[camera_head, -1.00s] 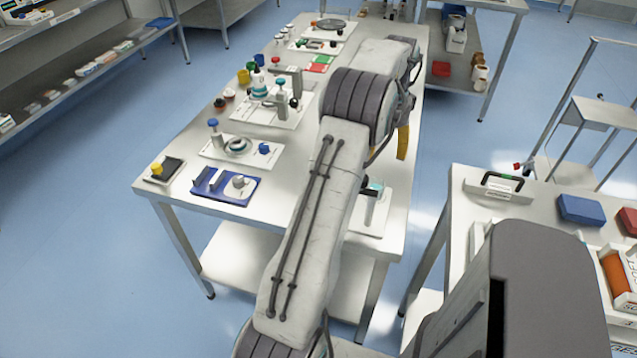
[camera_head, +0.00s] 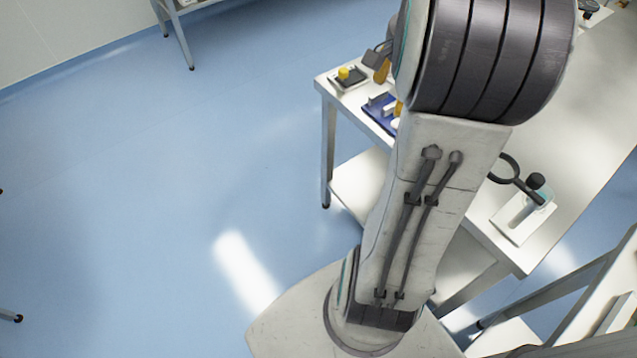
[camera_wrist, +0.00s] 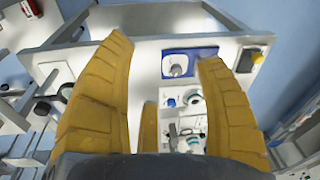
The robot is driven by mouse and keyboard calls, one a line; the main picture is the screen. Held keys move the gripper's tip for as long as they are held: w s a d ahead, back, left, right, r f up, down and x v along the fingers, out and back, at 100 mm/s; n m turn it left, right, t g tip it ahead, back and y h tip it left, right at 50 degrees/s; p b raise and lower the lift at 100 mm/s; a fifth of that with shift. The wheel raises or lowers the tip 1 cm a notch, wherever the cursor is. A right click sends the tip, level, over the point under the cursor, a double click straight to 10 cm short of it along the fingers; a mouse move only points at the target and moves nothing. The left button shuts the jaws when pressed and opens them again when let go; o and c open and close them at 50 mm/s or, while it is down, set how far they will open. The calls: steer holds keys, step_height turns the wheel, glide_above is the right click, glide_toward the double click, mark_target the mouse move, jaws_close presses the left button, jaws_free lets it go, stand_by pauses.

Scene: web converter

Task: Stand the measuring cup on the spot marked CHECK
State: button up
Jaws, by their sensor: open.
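My gripper (camera_wrist: 164,50) is open and empty, its yellow fingers spread above the bench in the wrist view. In the head view, only bits of its yellow fingers (camera_head: 383,72) show past my arm. A small grey-white cup-like piece (camera_wrist: 177,70) stands on a blue tray (camera_wrist: 207,51) between and beyond the fingers; it may be the measuring cup, but I cannot be sure. The blue tray also shows in the head view (camera_head: 376,113), partly behind my arm. No CHECK marking is readable in either view.
A dark pad with a yellow-topped piece (camera_head: 344,74) sits at the bench corner. A white stand with a black-topped upright (camera_head: 520,219) is on the near bench edge.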

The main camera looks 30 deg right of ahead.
steer(key=s+a+f+n, duration=0.1)
steer(key=a+n, duration=0.3)
steer(key=a, duration=0.4)
steer(key=s+a+f+n+t, duration=0.1)
steer(key=s+a+n, duration=0.3)
steer(key=a, duration=0.3)
steer(key=s+a+f+n+t+y, duration=0.1)
steer(key=s+a+n, duration=0.1)
steer(key=a+n, duration=0.4)
steer(key=a, duration=0.2)
steer(key=shift+s+a+f, duration=0.3)
steer(key=shift+a+f, duration=0.05)
steer(key=shift+f, duration=0.05)
steer(key=shift+r, duration=0.15)
steer(key=shift+d, duration=0.15)
